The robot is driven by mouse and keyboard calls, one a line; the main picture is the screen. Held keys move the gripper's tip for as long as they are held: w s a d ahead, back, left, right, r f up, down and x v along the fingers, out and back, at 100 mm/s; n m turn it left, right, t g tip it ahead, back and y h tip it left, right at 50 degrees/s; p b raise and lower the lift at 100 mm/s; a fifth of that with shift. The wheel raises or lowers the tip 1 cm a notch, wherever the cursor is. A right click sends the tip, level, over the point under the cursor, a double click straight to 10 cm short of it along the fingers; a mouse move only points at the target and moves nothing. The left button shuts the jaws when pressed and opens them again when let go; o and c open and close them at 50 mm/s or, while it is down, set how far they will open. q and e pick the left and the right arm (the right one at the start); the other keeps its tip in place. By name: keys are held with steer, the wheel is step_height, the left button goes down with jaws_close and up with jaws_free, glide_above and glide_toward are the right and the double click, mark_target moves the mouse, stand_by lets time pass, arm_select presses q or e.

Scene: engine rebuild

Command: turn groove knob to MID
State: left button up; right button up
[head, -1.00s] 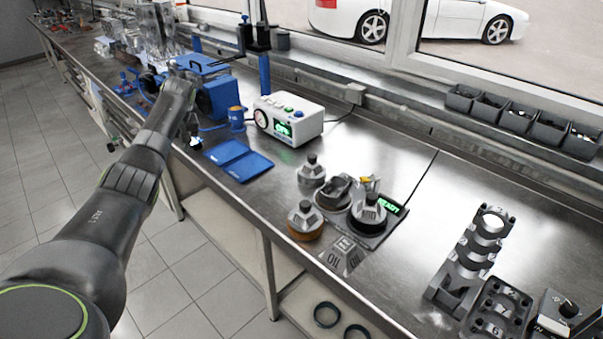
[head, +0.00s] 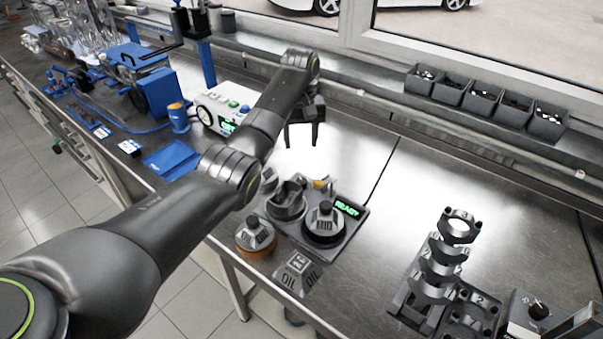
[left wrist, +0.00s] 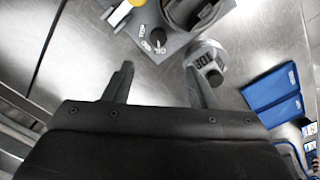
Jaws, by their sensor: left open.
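My left gripper (head: 302,142) is open and empty above the bench, behind the grey station with the READY display (head: 348,207). In the left wrist view my open fingers (left wrist: 158,72) point toward a small black knob (left wrist: 158,36) on the station's corner, with a gap between. Another black knob (head: 538,310) is on a box at the far right. My right gripper is not in view.
Metal-topped containers, one amber (head: 256,236) and one dark (head: 324,226), stand at the station. A white device (head: 222,108) and blue mats (head: 170,160) lie to the left. Grey bearing caps (head: 440,262) stand at right.

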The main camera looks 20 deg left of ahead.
arm_select(q)
glide_above(302, 180)
step_height(302, 180, down, 4)
step_height(302, 180, down, 7)
steer(key=shift+s+f+p, duration=0.15)
steer(key=shift+p, duration=0.35)
step_height(302, 180, down, 3)
steer(key=shift+r+b, duration=0.2)
steer(key=shift+b, duration=0.15)
steer(key=shift+f, duration=0.35)
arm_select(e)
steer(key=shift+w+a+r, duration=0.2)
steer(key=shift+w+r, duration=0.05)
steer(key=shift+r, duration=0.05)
arm_select(q)
steer(key=shift+c, duration=0.9)
steer(key=c, duration=0.8)
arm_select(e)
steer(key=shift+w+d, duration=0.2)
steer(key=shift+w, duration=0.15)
